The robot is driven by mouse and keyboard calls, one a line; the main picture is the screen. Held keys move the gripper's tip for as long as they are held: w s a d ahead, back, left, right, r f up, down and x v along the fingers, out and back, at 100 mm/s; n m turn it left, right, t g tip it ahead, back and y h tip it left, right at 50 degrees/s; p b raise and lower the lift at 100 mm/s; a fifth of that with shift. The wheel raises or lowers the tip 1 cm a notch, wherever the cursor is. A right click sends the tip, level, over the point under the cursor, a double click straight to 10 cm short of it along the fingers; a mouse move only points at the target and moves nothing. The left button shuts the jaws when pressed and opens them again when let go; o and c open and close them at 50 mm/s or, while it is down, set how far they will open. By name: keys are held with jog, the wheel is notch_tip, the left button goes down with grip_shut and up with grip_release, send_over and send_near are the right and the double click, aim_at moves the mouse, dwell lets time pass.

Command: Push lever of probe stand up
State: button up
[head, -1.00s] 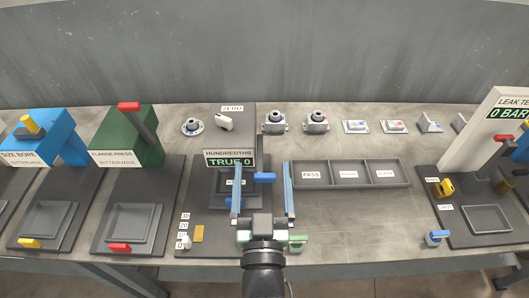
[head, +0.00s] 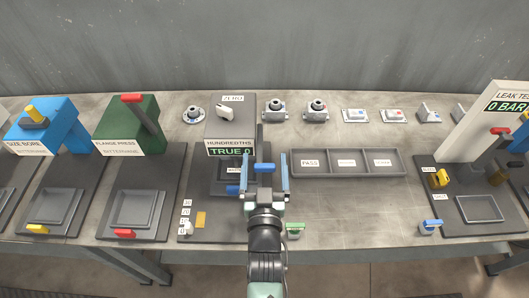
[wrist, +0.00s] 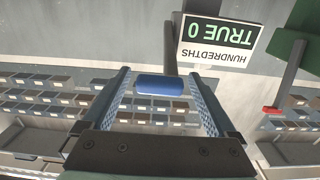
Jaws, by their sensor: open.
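The probe stand (head: 215,120) is a dark grey unit with a screen reading HUNDREDTHS, TRUE 0. Its lever has a blue handle (head: 264,167) on the right, lying crosswise, beside a dark upright post. In the head view my gripper (head: 264,173) is open, with one finger on each side of the blue handle. In the wrist view the blue handle (wrist: 157,85) lies between the two fingertips, with gaps at both sides. I cannot tell how near it is in depth. My gripper hides part of the stand's base and a second blue part (head: 233,189) is partly seen.
A three-part tray (head: 345,173) marked PASS lies right of the stand. A green press (head: 130,125) stands left. A white knob (head: 187,229) and a green-topped part (head: 293,230) sit near the front edge. Several small fixtures line the back.

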jog(key=shift+w, duration=1.25)
grip_shut()
